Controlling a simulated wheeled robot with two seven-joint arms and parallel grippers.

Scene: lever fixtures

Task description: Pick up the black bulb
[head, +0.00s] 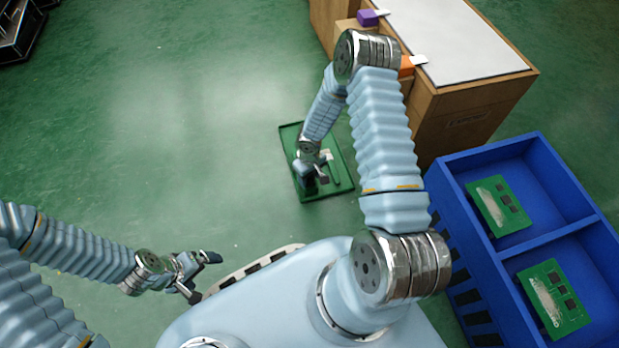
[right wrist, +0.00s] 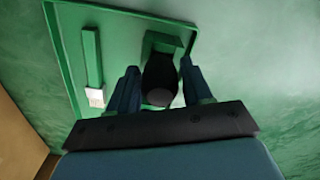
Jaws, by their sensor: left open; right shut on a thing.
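The black bulb (right wrist: 160,78) is a dark rounded thing between the two blue fingers of my right gripper (right wrist: 155,92) in the right wrist view. The fingers are shut on it. Behind it is a green holder (right wrist: 165,40) on the green tray (right wrist: 120,18). I cannot tell whether the bulb is clear of the holder. In the head view my right gripper (head: 316,178) is low over the tray (head: 291,142), and the arm partly hides the bulb. My left gripper (head: 203,277) is open and empty, away from the tray at lower left.
A green bar with a white end (right wrist: 92,65) lies along one side of the tray. A blue crate (head: 470,160) with green boards stands at right. A wooden cabinet (head: 470,110) with a white top stands behind it.

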